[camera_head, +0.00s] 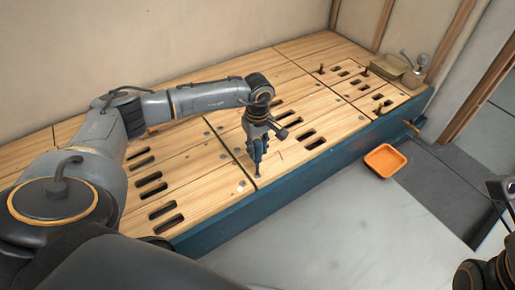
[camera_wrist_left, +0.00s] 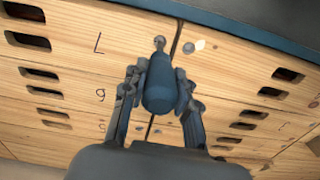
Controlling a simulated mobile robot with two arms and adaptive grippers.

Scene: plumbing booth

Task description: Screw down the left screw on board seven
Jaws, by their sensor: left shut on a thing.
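My left gripper (camera_head: 256,152) is shut on a dark blue screwdriver-like tool and points down at the front boards of the bench. In the left wrist view, my left gripper (camera_wrist_left: 160,88) has one finger on each side of the tool (camera_wrist_left: 160,85). The tool's far end is at a small grey screw head (camera_wrist_left: 160,41), close to the dark gap between two boards. I cannot tell whether they touch. Board seven (camera_wrist_left: 120,40) bears a mark like an upside-down 7 and lies left of that gap in this view.
The wooden bench (camera_head: 205,170) has rows of dark slots and a blue front edge (camera_head: 300,183). A small white patch (camera_head: 241,187) lies near the tool. Upright pegs (camera_head: 366,72) and a tan box (camera_head: 392,68) stand far right. An orange tray (camera_head: 385,160) is on the floor.

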